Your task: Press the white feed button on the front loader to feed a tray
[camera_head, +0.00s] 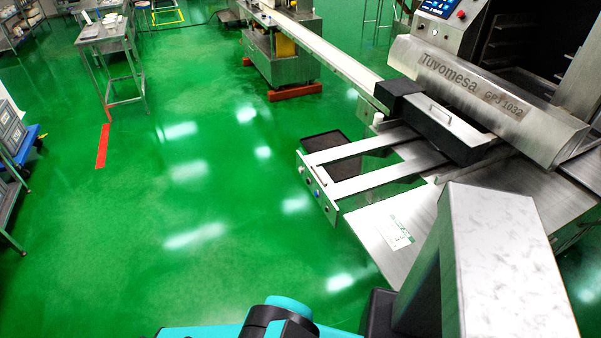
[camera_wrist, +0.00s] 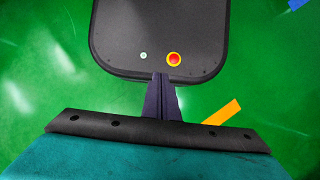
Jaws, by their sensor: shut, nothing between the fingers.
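The front loader (camera_head: 318,196) juts out from the machine toward the middle of the head view, with two metal rails behind its narrow end panel. A row of small buttons (camera_head: 308,180) runs along this panel. They are too small for me to be sure which one is the white feed button. A dark tray (camera_head: 322,142) shows at the loader, partly behind the rails. My gripper (camera_wrist: 160,78) is shut and empty in the wrist view, pointing away from the camera over the green floor. The loader is not in the wrist view, and the gripper's fingers are not visible in the head view.
The steel machine (camera_head: 490,95) with its blue screen stands at the upper right. A long conveyor (camera_head: 320,50) runs to the upper left from it. A metal table (camera_head: 104,33) and a blue cart (camera_head: 22,148) stand at left.

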